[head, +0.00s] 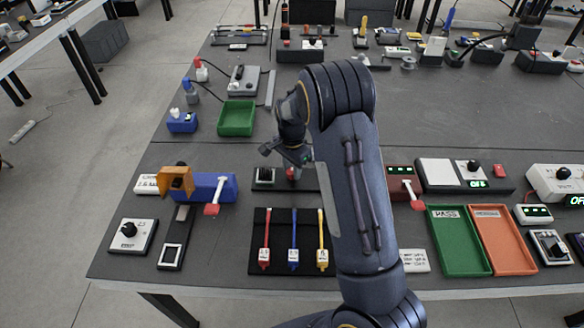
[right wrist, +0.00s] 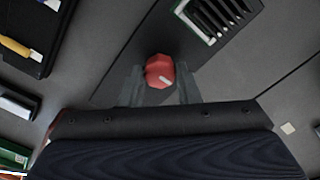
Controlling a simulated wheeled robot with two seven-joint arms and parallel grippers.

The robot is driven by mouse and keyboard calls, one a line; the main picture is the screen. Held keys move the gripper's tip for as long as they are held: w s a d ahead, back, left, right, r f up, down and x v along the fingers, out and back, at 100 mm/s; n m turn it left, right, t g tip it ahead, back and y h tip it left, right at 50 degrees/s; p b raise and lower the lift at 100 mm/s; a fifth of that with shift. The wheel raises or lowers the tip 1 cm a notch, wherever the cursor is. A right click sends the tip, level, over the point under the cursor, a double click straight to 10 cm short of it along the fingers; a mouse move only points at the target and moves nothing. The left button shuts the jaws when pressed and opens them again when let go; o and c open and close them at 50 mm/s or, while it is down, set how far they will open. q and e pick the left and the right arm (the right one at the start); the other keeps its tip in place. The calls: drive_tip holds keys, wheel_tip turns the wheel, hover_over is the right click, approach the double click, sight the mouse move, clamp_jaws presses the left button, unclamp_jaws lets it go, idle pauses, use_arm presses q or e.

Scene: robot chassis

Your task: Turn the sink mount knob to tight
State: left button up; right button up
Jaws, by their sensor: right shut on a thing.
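The red knob (right wrist: 160,71) of the sink mount is faceted, with a short white mark pointing to the lower right in the right wrist view. It sits on a dark base plate (right wrist: 120,73) beside a white-edged block with dark fins (right wrist: 217,14). My right gripper (right wrist: 158,88) has its grey fingers on either side of the knob and is shut on it. In the head view the knob (head: 293,174) shows just below my right gripper (head: 294,158), partly hidden by my arm. My left gripper is not in view.
A black mat (head: 255,262) with red, blue and yellow tools lies in front of the mount. A blue block with a red-tipped lever (head: 214,195) stands to the left. Green (head: 456,268) and orange (head: 509,265) trays lie to the right. A green bin (head: 237,118) is behind.

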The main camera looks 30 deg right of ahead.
sight(292, 171)
drive_tip(key=o, duration=1)
wheel_tip(292, 171, up, 8)
drive_tip(key=shift+f, duration=0.1)
